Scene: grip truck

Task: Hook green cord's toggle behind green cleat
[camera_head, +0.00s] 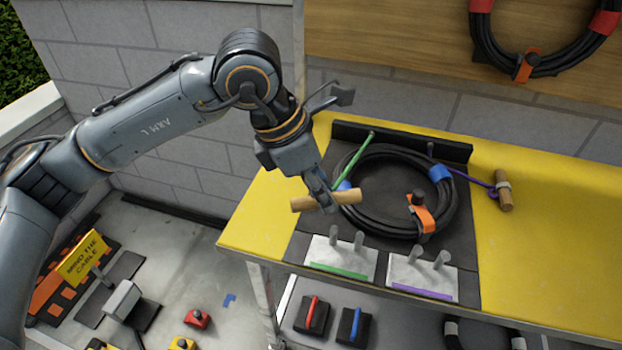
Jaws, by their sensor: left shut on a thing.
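My left gripper (319,193) is shut on the wooden toggle (343,197) of the green cord (354,158). The toggle lies roughly level, above the bench and up-left of the cleats in the picture. The green cord runs from the toggle up to the black back rail. The green cleat (342,257) is a pale plate with two grey posts and a green stripe at the bench's front. The cord is not around its posts. A similar cleat with a purple stripe (421,274) stands to its right. My right gripper is not in view.
A coiled black cable (377,227) with blue and orange straps lies behind the cleats. A purple cord (471,179) with its wooden toggle (504,191) lies at right on the yellow bench (519,243). A black rail (402,139) borders the back.

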